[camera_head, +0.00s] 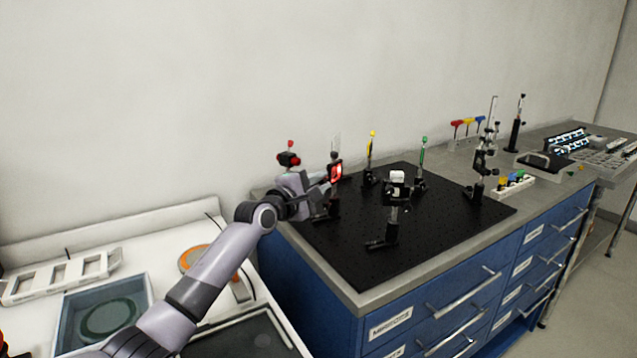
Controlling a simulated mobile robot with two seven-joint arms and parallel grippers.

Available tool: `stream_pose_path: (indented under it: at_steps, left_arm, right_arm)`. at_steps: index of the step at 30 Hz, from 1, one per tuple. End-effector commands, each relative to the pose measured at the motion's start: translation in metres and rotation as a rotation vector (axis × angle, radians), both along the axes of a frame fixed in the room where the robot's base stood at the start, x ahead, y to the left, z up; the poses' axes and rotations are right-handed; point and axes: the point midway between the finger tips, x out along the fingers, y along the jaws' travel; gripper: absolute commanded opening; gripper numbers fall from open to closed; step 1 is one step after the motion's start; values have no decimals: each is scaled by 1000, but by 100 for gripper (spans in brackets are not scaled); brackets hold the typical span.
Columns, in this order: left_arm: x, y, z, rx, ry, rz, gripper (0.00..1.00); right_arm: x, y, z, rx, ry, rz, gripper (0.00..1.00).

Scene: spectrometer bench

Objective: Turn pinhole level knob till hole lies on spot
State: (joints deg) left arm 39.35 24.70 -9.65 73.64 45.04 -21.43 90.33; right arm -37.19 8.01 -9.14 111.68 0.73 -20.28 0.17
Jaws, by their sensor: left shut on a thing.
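My left gripper (324,186) reaches in from the left over the far left corner of the black breadboard (345,255). It is at the pinhole mount (336,171), which shows a red-lit face. The gripper is shut on a small part there, apparently the level knob, which the gripper itself hides. The hole and the light spot are too small to tell apart. My right gripper is not in view.
Posts with a yellow top (372,150) and a green top (423,155) stand close to the right. A taller post assembly (482,160) is at the breadboard's right. The breadboard's front is clear.

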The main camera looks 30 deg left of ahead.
Motion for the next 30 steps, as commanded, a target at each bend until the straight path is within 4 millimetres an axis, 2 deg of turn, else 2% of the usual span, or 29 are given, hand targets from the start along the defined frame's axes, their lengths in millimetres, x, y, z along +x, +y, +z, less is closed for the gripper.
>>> stream_pose_path:
  at_steps: [30]
  left_arm:
    - [0,0,0,959,-139,0,0]
  right_arm:
    - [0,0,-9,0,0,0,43]
